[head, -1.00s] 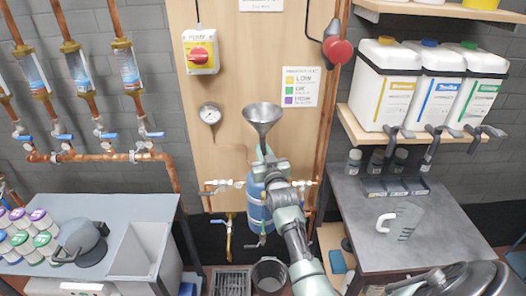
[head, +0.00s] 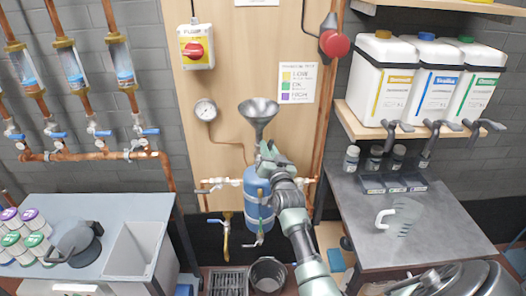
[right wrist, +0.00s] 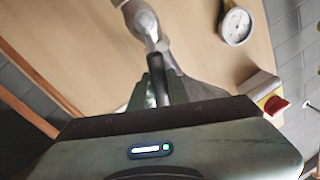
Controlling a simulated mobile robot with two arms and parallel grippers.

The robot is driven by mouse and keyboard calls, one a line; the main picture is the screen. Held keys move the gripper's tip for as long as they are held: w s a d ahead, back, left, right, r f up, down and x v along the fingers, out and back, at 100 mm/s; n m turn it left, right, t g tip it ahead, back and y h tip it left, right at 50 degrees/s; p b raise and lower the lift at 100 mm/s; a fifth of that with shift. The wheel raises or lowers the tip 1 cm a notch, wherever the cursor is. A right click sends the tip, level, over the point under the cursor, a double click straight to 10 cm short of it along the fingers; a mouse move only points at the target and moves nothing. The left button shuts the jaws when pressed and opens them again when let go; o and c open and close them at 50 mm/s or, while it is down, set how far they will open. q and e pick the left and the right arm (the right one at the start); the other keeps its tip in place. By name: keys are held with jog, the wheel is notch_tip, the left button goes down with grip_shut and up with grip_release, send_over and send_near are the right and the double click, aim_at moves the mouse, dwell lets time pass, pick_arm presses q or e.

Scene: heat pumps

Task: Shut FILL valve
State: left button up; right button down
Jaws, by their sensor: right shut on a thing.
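The metal funnel (head: 259,111) stands above the blue tank (head: 257,203) on the wooden panel. My right gripper (head: 266,151) is at the neck between them, hiding most of the fitting there. In the right wrist view its fingers (right wrist: 161,84) are shut on a narrow silver piece (right wrist: 157,75), which looks like a valve handle. I cannot read a FILL label on it. The grey funnel also shows in that view, just beyond the fingers (right wrist: 205,90). My left gripper is not in view.
A pressure gauge (head: 205,110) and the red pump switch (head: 195,48) are left of the funnel. A copper pipe (head: 324,120) runs close on the right. A drain valve with a yellow pipe (head: 226,238) and a bucket (head: 268,274) are below.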

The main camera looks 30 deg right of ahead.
jog(key=s+d+f+m+h+b, duration=0.2)
jog(key=f+m+b, duration=0.5)
jog(key=m, duration=0.8)
jog(key=shift+s+d+m+h+b, duration=0.15)
jog(key=shift+d+m+h+b, duration=0.15)
jog(key=shift+d+h+b, duration=0.65)
jog(key=shift+a+f, duration=0.1)
jog(key=c, duration=1.3)
grip_release()
jog(key=shift+c, duration=0.2)
jog(key=b+v, duration=0.1)
jog(key=v, duration=0.6)
jog(key=shift+s+a, duration=0.25)
jog(key=shift+s, duration=0.15)
